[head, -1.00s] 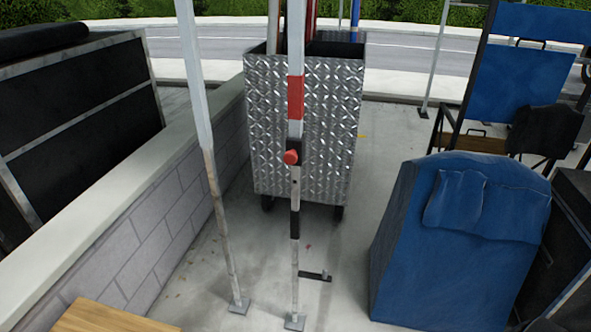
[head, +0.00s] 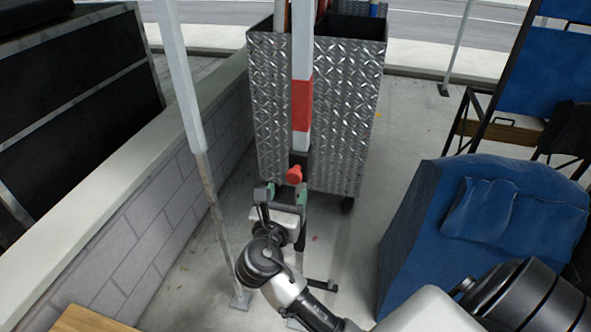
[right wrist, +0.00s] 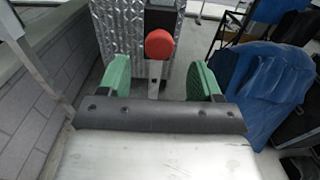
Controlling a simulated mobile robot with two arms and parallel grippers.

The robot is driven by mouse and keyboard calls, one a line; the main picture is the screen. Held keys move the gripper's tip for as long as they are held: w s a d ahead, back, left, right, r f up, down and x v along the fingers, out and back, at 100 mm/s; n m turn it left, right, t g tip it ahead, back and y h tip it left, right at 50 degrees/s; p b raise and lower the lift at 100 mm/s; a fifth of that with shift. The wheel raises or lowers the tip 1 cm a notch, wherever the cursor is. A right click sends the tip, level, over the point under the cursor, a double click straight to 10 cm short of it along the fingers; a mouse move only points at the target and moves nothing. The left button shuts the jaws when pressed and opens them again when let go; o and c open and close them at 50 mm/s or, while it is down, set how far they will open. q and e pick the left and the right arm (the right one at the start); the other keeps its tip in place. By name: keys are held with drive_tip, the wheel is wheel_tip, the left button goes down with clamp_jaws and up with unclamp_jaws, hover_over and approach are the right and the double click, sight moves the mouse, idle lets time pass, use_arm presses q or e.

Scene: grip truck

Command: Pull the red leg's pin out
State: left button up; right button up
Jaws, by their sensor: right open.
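The leg with the red band (head: 302,103) stands upright in front of the diamond-plate cart. Its red pin knob (head: 294,174) sticks out of the black collar (head: 299,160) just below the band. My right gripper (head: 286,195) is open and just below and in front of the knob. In the right wrist view the knob (right wrist: 158,43) shows beyond and between the two green fingers (right wrist: 159,80), with nothing held between them. The lower part of the leg is mostly hidden behind my right arm. My left gripper is not in view.
A second pale leg (head: 183,85) stands close on the left, beside the low block wall (head: 140,235). The metal cart (head: 350,100) is right behind the red leg. A blue-covered object (head: 440,230) stands on the right, with clear floor between it and the cart.

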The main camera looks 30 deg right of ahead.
sight(293, 180)
drive_tip(key=p+x, duration=0.1)
drive_tip(key=x, duration=0.6)
drive_tip(key=shift+w+d, duration=0.1)
drive_tip(key=shift+w, duration=0.1)
drive_tip(key=shift+w+d+f, duration=0.1)
drive_tip(key=shift+w+d, duration=0.25)
drive_tip(key=shift+d, duration=0.05)
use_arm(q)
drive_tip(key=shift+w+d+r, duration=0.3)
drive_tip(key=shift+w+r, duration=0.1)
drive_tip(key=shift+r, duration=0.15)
